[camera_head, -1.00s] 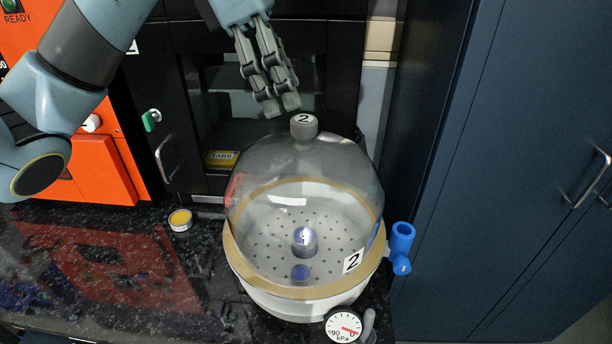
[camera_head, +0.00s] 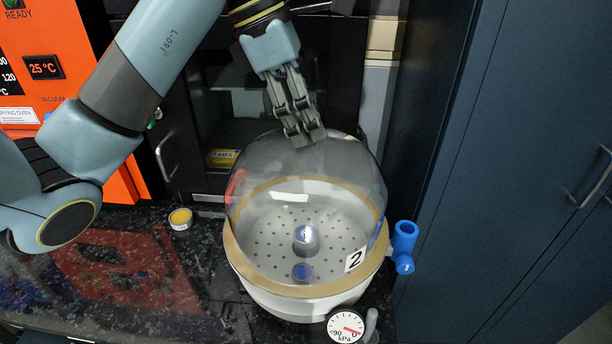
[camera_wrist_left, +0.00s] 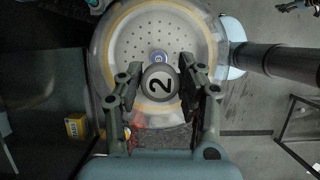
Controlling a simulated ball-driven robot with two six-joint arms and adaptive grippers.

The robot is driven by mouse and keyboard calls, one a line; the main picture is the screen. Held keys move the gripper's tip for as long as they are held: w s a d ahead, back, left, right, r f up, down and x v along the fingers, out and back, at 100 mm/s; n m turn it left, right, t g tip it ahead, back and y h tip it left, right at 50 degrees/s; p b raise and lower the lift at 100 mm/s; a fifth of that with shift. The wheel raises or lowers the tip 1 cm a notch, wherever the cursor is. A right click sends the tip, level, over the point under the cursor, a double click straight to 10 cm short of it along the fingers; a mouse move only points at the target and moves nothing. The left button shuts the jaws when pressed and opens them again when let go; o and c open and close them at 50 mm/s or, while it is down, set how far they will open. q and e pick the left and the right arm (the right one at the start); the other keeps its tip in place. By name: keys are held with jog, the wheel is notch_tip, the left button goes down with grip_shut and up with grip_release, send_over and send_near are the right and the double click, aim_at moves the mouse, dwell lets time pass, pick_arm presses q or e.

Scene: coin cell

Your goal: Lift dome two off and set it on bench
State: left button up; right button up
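Dome two (camera_head: 268,165) is a clear glass dome with a "2" label (camera_head: 355,260). It sits on the tan rim of a round white base (camera_head: 290,302) with a perforated plate. My left gripper (camera_head: 308,138) is at the dome's top and hides its knob in the head view. In the left wrist view, the grey knob marked "2" (camera_wrist_left: 160,83) lies between the two spread fingers (camera_wrist_left: 160,72), with narrow gaps at its sides. My right gripper is not in view.
The dark speckled bench (camera_head: 130,290) has free room left of the base. A small tin with a yellow top (camera_head: 180,218) stands there. A blue valve (camera_head: 404,245) and a gauge (camera_head: 345,326) stick out from the base. A yellow box (camera_head: 222,158) sits behind.

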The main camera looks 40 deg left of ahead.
pick_arm(q)
grip_shut()
jog(key=shift+r, duration=0.15)
